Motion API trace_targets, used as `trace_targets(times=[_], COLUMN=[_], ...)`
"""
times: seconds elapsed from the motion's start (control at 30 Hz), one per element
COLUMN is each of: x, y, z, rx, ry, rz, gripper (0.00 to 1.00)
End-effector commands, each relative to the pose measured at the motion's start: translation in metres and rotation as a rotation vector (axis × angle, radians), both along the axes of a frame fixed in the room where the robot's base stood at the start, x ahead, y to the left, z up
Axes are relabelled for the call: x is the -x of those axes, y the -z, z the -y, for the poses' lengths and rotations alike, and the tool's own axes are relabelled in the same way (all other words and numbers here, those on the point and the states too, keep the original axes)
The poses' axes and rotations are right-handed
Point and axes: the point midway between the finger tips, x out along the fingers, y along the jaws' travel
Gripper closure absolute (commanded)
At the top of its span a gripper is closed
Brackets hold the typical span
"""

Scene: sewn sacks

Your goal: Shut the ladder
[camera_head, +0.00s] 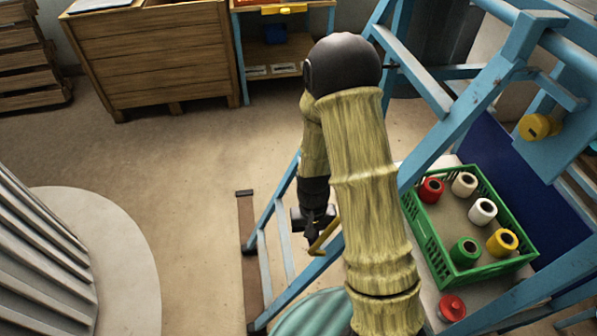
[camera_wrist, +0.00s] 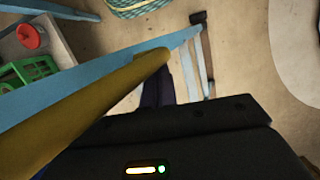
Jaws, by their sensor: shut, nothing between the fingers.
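The blue ladder (camera_head: 461,115) slants across the head view, from the upper right down to feet on the floor at centre left. Its lower rungs (camera_head: 284,247) show left of my arm. My arm hides part of it. My gripper (camera_head: 317,236) hangs beside the lower rail, next to a short yellow bar (camera_head: 327,238). I cannot tell whether they touch. In the wrist view a long yellow bar (camera_wrist: 100,98) crosses close to the camera, over the blue ladder rail (camera_wrist: 60,92). The dark gripper tip is partly hidden behind it. The gripper is shut and empty.
A green crate (camera_head: 434,243) with several coloured spools stands on a pale surface at right, with a red spool (camera_head: 452,308) beside it. A ribbed grey column (camera_head: 35,260) stands at left. A wooden box (camera_head: 150,58) is at the back. Floor (camera_head: 180,170) between them is clear.

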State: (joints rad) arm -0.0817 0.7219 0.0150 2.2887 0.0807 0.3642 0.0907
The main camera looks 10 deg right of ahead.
Motion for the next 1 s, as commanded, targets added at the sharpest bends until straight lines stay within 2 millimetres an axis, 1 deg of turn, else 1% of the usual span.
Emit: trace_targets(times=[0.5,0.67,0.77,1.0], x=[0.006,0.004,-0.002,-0.030], y=[0.001,-0.001,-0.003,-0.010], z=[-0.001,0.000,0.001,0.006], rx=[0.000,-0.001,-0.001,-0.001], ry=[-0.003,-0.001,0.001,0.008], rz=[-0.009,-0.011,-0.007,0.007], gripper=[1.00,1.00,1.00,1.00])
